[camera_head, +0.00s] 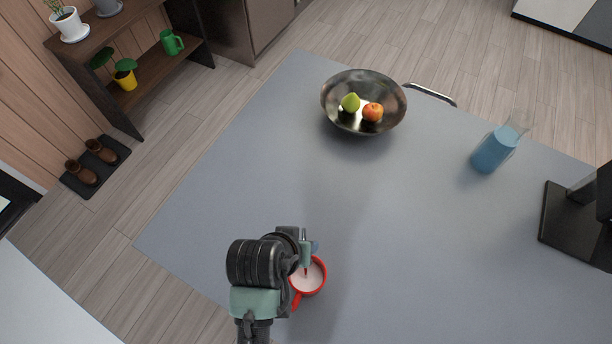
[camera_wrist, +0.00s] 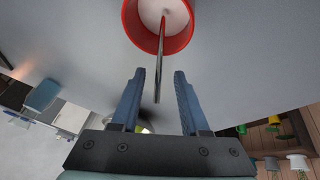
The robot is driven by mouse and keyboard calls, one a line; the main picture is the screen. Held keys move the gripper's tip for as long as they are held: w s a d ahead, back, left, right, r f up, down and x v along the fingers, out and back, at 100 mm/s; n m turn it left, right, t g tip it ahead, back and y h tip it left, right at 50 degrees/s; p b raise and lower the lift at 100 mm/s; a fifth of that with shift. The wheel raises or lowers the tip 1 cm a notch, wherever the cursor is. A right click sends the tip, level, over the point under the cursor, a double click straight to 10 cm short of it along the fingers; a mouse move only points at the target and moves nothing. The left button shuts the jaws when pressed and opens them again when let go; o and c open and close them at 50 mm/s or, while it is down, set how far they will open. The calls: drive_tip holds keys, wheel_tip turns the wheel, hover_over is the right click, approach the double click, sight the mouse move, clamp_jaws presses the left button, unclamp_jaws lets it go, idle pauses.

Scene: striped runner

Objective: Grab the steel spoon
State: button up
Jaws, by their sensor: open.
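The steel spoon (camera_wrist: 159,66) stands in a red mug (camera_wrist: 182,40), its thin handle sticking out over the rim toward my gripper. The mug holds something pale. My gripper (camera_wrist: 160,78) is open, with one finger on each side of the handle's end in the wrist view; I cannot tell how deep the handle sits between them. In the head view, the red mug (camera_head: 318,285) is near the table's front edge, beside and partly under my gripper (camera_head: 308,252). The spoon is hard to make out there.
The grey table (camera_head: 400,220) is mostly clear around the mug. A metal bowl (camera_head: 340,118) with a green fruit and a red fruit stands at the back. A carafe of blue liquid (camera_head: 493,150) and a black stand (camera_head: 570,225) are at the right.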

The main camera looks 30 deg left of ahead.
drive_tip(key=shift+w+p+x, duration=0.15)
drive_tip(key=shift+p+x, duration=0.2)
drive_tip(key=shift+x, duration=0.95)
drive_tip(key=shift+w+p+x, duration=0.15)
drive_tip(key=shift+p+x, duration=0.15)
drive_tip(key=shift+x, duration=1)
drive_tip(key=shift+r, duration=0.15)
clamp_jaws()
